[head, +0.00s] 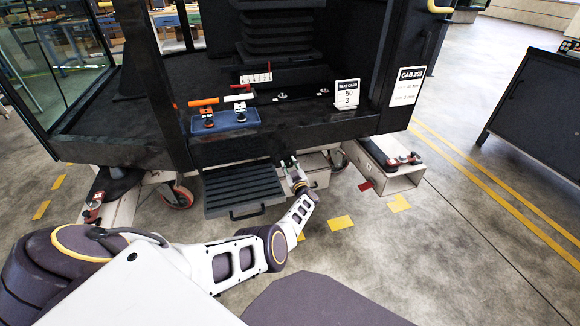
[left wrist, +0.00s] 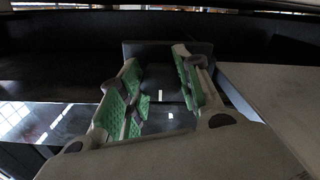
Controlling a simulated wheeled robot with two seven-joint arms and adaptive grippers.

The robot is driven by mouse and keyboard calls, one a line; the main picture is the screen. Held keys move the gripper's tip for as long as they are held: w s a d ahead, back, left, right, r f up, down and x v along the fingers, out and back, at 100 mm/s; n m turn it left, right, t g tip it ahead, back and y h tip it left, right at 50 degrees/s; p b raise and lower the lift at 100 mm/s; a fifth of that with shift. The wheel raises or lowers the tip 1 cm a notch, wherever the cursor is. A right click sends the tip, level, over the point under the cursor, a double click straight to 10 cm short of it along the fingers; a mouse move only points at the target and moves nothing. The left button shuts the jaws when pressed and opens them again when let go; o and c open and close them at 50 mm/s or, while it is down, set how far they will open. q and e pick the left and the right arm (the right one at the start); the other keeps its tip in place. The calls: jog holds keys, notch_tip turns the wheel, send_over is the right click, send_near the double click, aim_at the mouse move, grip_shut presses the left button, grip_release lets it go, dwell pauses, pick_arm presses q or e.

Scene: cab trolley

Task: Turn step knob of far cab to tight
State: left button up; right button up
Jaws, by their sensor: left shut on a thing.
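The cab (head: 285,130) is black and stands in front of me, with a sign reading CAB 203. Its ribbed black step (head: 243,186) hangs at the front with a handle below. My left gripper (head: 289,163) reaches to the right of the step, under the cab floor edge. In the left wrist view its green-padded fingers (left wrist: 158,88) are closed on a dark block (left wrist: 160,78), which looks like the step knob. In the head view the fingers hide the knob, and I cannot read its turn. My right gripper is not in view.
A blue tray (head: 247,122) with small tools sits on the cab floor, beside an orange-handled tool (head: 203,102) and a seat card (head: 346,94). A pale trolley beam (head: 395,178) sticks out at right. Grey floor is open in front; a dark cabinet (head: 540,95) stands far right.

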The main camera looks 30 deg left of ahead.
pick_arm(q)
jog(key=shift+d, duration=0.1)
dwell(0.3)
jog(key=o, duration=1)
jog(key=shift+o, duration=0.2)
jog(key=shift+n, duration=0.3)
